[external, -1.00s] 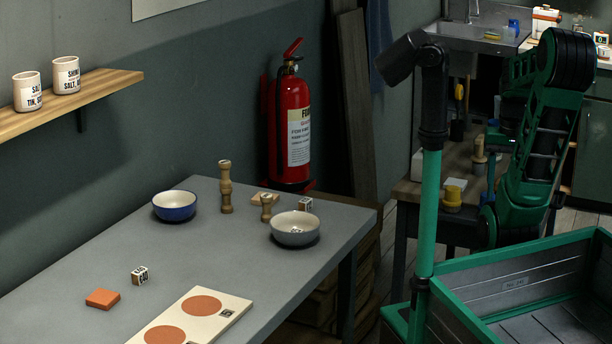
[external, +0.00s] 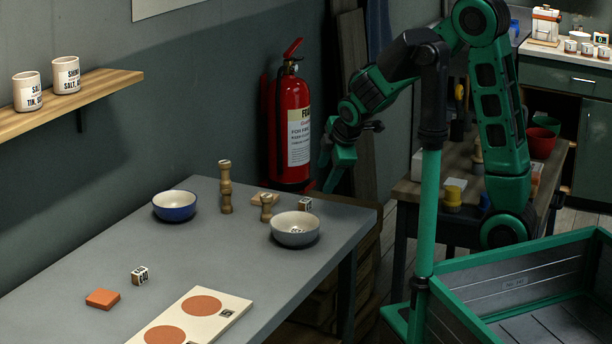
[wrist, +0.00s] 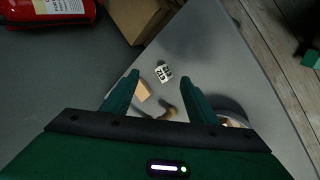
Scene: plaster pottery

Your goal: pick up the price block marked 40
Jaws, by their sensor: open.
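Three small white price blocks with dark print show in the external view. One (external: 140,275) stands near the orange block on the table, and its print looks like 40, though small. Another (external: 305,204) stands behind the grey bowl, its mark too small to read. The third (external: 297,230) lies inside the grey bowl (external: 284,239), its mark unclear. My gripper (external: 331,178) is open and empty, above and beyond the table's far right end. In the wrist view, a price block (wrist: 163,73) shows below and between my open fingers, apart from them; its number is unclear.
On the table (external: 80,260) are a blue bowl (external: 174,206), a tall turned wooden piece (external: 226,190), a shorter one (external: 266,208), an orange block (external: 102,299) and a board with orange discs (external: 228,310). A fire extinguisher (external: 291,125) hangs behind. The table's middle is clear.

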